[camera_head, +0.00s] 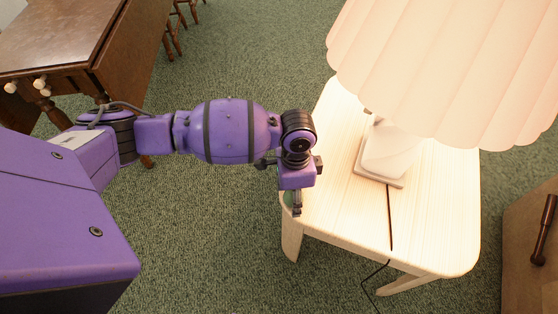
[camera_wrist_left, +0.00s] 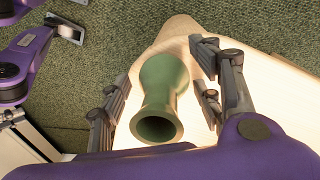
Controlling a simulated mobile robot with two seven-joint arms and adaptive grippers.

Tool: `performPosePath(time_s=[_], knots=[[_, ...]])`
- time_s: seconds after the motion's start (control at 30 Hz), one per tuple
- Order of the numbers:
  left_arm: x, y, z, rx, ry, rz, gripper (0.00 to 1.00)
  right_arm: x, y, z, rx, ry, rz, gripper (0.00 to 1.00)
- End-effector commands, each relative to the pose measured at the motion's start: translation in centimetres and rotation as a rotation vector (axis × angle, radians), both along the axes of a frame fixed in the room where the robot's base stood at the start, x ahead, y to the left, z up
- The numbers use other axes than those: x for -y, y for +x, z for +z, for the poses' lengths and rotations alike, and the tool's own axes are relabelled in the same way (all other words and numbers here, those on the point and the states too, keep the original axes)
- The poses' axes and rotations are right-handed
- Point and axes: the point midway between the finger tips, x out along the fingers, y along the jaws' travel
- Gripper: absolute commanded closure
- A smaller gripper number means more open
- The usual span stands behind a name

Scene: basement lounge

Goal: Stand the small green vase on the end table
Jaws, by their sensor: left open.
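The small green vase (camera_wrist_left: 163,88) shows in the left wrist view between the fingers of my left gripper (camera_wrist_left: 165,95), with its round open mouth towards the camera. Gaps show between the vase and the fingers on both sides. Pale wood lies behind it. In the head view only a sliver of the vase (camera_head: 288,199) shows at the left edge of the end table (camera_head: 340,215); my left gripper (camera_head: 297,205) hides the rest. My left gripper is open. Whether the vase's base rests flat on the tabletop is hidden. My right gripper cannot be made out clearly.
A lamp (camera_head: 390,150) with a wide pleated shade (camera_head: 440,65) stands on the end table, and its cord runs over the front. A dark wooden table (camera_head: 60,35) is at the upper left. A brown cabinet (camera_head: 530,245) stands at the right. The table's front left is bare.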

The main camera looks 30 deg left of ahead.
Motion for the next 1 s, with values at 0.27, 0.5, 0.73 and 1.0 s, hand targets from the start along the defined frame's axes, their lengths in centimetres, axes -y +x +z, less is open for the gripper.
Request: performPosePath(time_s=[0.27,0.5,0.73,1.0], knots=[[-0.1,0.8,4.8,0.011,-0.001,-0.001,0.41,-0.1,0.1,1.1,0.005,-0.002,0.003,0.60],[-0.4,1.1,9.8,0.010,-0.003,-0.002,0.41,-0.1,0.3,2.2,0.013,-0.005,0.012,0.60],[-0.5,1.3,12.1,0.008,-0.002,-0.001,0.41,-0.2,0.3,2.6,0.015,-0.006,0.018,0.60],[-0.6,1.3,12.4,0.006,-0.001,-0.002,0.41,-0.3,0.7,2.6,0.021,-0.004,0.020,0.60]])
